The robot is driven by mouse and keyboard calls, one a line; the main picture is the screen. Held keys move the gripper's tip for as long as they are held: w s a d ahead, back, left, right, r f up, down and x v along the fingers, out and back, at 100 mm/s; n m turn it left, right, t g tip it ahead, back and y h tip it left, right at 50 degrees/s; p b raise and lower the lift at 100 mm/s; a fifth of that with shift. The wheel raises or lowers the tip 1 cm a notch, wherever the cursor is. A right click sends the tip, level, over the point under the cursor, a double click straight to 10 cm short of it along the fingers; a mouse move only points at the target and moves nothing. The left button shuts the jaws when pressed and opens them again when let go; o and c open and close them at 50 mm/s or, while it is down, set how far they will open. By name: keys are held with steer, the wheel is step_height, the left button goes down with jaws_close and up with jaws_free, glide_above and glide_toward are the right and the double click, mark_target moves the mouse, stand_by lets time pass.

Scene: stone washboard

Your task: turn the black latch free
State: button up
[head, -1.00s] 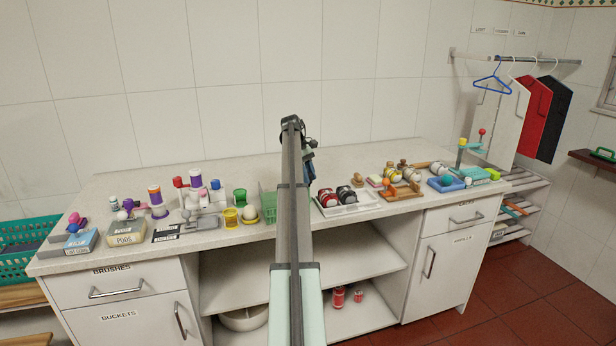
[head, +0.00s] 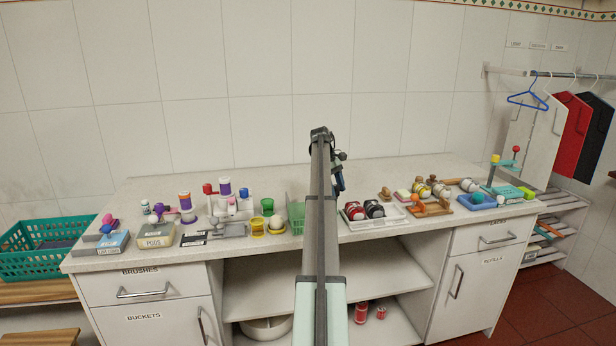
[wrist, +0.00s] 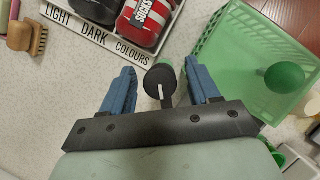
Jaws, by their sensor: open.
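In the wrist view, a black round piece with a white stripe (wrist: 160,82) on a short dark stem shows between my fingers; it looks like the black latch. My gripper (wrist: 159,68) is open, with one blue finger on each side of the black piece. I cannot tell its height above the piece or whether it touches. In the head view, my gripper (head: 338,180) is over the counter, partly behind my own arm. The arm hides the latch there.
A white sorting tray (wrist: 88,38) with red and black bundles is close on one side. A green basket (wrist: 215,62) is close on the other. The counter (head: 400,170) is crowded along its front, clearer along the back wall.

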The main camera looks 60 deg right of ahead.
steer(key=n+h, duration=0.2)
steer(key=n, duration=0.3)
steer(key=shift+a, duration=0.1)
steer(key=n+h, duration=0.1)
steer(key=n, duration=0.1)
steer(key=n+t, duration=0.1)
steer(key=n, duration=0.2)
steer(key=shift+s+h, duration=0.1)
steer(key=shift+h, duration=0.3)
steer(key=w+r+m+t+h, duration=0.1)
steer(key=w+r+h, duration=0.1)
steer(key=w+r, duration=0.35)
steer(key=w+r+m+t+h, duration=0.1)
steer(key=w+r+h, duration=0.1)
steer(key=r, duration=0.6)
steer(key=w+a+t+h, duration=0.1)
steer(key=w+a, duration=0.3)
steer(key=w, duration=0.3)
steer(key=w+a+f+t+h, duration=0.1)
steer(key=w+a, duration=0.3)
steer(key=w, duration=0.4)
steer(key=w+a+f+t+h, duration=0.1)
steer(key=w+a+t, duration=0.1)
steer(key=w+a, duration=0.2)
steer(key=shift+w+a, duration=0.35)
steer(key=shift+w, duration=1.3)
